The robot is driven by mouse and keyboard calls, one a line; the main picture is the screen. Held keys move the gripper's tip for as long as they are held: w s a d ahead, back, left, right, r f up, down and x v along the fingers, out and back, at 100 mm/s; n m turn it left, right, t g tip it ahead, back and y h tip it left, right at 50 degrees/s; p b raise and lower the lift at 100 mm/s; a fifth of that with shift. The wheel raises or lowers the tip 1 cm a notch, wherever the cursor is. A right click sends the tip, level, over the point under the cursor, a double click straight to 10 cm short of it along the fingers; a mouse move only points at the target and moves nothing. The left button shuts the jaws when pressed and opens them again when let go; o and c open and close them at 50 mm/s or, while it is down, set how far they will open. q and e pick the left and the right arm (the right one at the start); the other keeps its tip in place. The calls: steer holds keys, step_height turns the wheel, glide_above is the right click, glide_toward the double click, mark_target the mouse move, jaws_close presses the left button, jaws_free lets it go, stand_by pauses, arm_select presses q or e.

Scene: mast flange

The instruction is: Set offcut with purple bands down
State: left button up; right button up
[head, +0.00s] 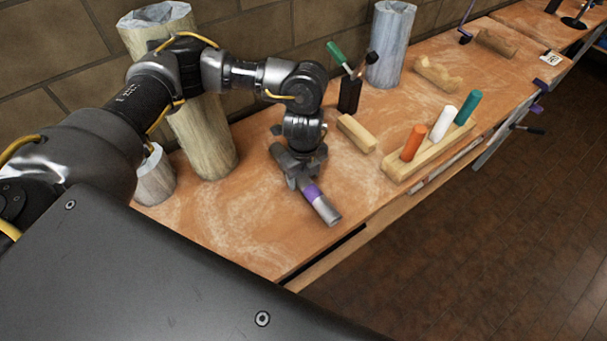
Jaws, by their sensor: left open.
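The offcut with purple bands (325,206) is a grey cylinder lying on its side on the wooden workbench (240,225), near the front edge. My right gripper is not in view.
A wooden block with orange, white and teal pegs (420,162) stands to the right. A small wood block (356,134), a dark tool holder (349,94) and upright columns (204,135) stand nearby. Bare bench lies left of the offcut.

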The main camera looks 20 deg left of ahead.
mark_target(303, 176)
arm_select(q)
step_height(303, 176, up, 12)
steer(key=shift+r, duration=0.15)
stand_by(0.4)
steer(key=shift+s, duration=0.1)
stand_by(0.4)
